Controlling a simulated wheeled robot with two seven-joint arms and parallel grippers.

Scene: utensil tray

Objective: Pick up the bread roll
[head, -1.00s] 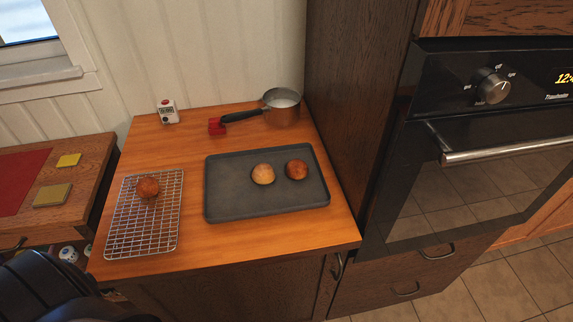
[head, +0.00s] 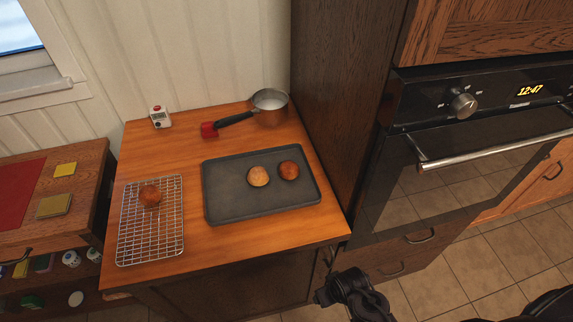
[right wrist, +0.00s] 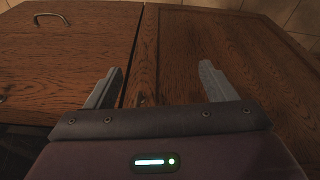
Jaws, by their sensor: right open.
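Three bread rolls show in the head view. A brown roll (head: 150,195) sits on the wire rack (head: 136,247) at the left of the counter. A paler golden roll (head: 258,176) and a darker brown roll (head: 289,170) sit side by side on the dark baking tray (head: 225,208). My right gripper (right wrist: 160,82) is open and empty in the right wrist view, facing wooden cabinet fronts. In the head view my dark right arm shows at the bottom, in front of and below the counter, away from the rolls. My left gripper is out of view.
A saucepan (head: 270,108) stands at the back of the counter (head: 190,235), its handle by a red object (head: 209,130). A tall cabinet and oven (head: 480,150) bound the right side. Bare wood separates rack and tray.

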